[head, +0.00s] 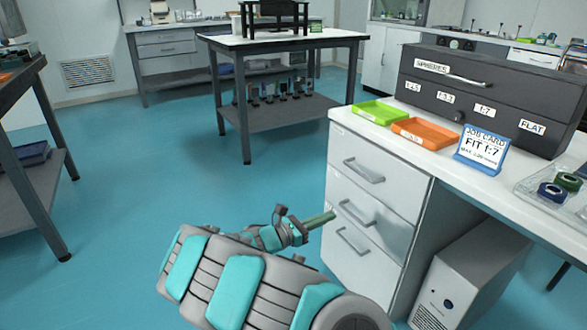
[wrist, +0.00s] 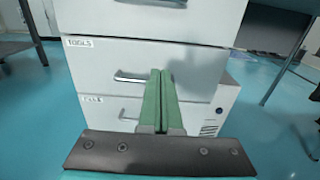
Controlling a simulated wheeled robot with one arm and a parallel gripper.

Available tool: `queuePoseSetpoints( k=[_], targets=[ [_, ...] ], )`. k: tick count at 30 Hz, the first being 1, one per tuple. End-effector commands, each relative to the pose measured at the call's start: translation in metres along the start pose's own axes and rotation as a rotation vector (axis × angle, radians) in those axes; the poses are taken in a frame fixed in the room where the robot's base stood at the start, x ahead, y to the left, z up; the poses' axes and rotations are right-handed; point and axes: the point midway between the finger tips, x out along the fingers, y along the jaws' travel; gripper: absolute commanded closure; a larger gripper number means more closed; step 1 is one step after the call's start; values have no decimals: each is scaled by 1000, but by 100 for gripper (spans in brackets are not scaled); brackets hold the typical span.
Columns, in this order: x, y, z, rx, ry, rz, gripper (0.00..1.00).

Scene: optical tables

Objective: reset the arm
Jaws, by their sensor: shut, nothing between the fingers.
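My arm reaches forward from the bottom of the head view. My gripper (head: 331,215) is at its far end, in front of the white drawer cabinet (head: 344,247), near the handles of its lower drawers. In the wrist view the two green fingers of my gripper (wrist: 159,75) lie side by side, shut, with nothing between them. Behind them are white drawer fronts with silver handles and small labels, one reading TOOLS. I cannot tell from these views whether the fingertips touch a drawer front.
On the counter stand a green tray (head: 380,112), an orange tray (head: 425,133), a blue-framed job card (head: 481,150) and a dark drawer box (head: 484,97). A grey computer case (head: 462,280) stands below. A dark-legged table (head: 285,41) is behind. The blue floor (head: 120,190) at left is clear.

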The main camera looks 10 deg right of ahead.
Motion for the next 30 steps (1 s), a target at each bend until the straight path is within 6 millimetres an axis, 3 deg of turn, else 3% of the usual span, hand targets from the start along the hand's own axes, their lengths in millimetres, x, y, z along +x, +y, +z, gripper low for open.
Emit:
queuePoseSetpoints(
  k=[5,11,16,23,30],
  targets=[
    [14,-22,20,73,15,-73,100],
    [41,-99,66,304,80,-299,100],
    [45,-169,86,518,160,-502,100],
    [22,-250,89,785,294,-762,100],
    [-31,-310,75,1019,465,-1018,100]
  ],
)
